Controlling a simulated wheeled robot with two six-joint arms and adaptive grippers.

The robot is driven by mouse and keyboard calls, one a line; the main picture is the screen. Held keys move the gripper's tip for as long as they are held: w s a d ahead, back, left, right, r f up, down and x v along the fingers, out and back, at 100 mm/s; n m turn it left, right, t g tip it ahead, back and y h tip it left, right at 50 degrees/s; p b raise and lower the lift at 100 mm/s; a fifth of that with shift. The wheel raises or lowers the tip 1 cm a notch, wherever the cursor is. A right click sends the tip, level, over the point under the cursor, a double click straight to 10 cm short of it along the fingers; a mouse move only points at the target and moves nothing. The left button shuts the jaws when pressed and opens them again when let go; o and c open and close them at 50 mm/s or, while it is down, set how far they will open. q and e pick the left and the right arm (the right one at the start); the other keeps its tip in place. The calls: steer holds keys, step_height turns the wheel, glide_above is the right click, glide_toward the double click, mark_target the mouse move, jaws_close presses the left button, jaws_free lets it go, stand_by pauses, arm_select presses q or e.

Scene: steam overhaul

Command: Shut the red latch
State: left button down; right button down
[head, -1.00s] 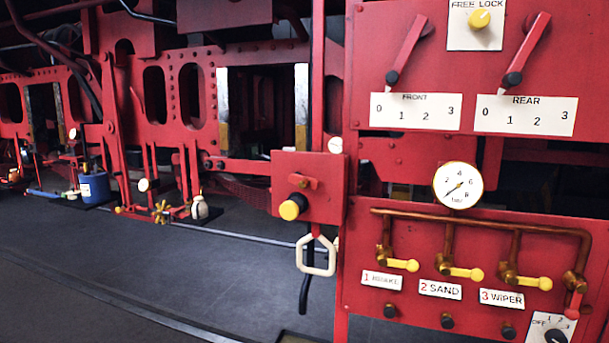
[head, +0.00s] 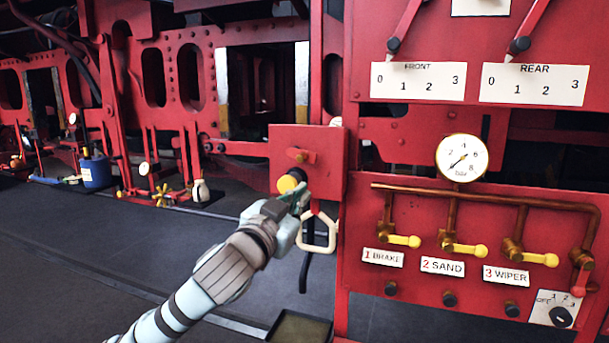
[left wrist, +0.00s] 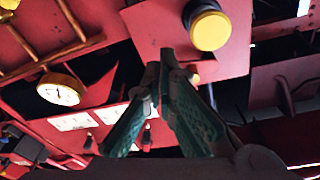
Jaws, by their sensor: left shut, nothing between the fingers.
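The red latch is a small red lever on a brass pivot (head: 301,155). It is on the front of a red box (head: 330,143), just above a yellow knob (head: 287,184). It lies nearly level with a slight tilt. My left gripper (head: 302,192) is shut and empty, in front of the box beside the yellow knob and below the latch. In the left wrist view, which is turned over, the shut green fingers (left wrist: 160,72) point at the box, and the yellow knob (left wrist: 210,30) shows above right. A reddish piece beside the fingertips may be the latch. My right gripper is out of view.
A white loop handle (head: 318,247) hangs under the box, close to my left gripper. To the right stands a red panel with a pressure gauge (head: 461,157), copper pipes and yellow valve levers (head: 403,240). Open floor (head: 130,250) lies to the left.

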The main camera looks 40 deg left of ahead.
arm_select(q)
steer(key=s+r+t, duration=0.2)
steer(key=s+r, duration=0.3)
steer(key=r, duration=0.4)
step_height(320, 180, up, 4)
steer(key=p, duration=0.6)
glide_above(303, 151)
steer(key=s+d, duration=0.4)
steer(key=f, duration=0.2)
steer(key=a+f+b, duration=0.1)
steer(key=f, duration=0.1)
steer(key=shift+w+f, duration=0.1)
steer(key=shift+f, duration=0.2)
steer(key=shift+w+m, duration=0.1)
steer(key=shift+m, duration=0.2)
steer(key=shift+b, duration=0.3)
steer(key=shift+f+m+h+b, duration=0.25)
steer(key=shift+m+b, duration=0.4)
steer(key=shift+m, duration=0.35)
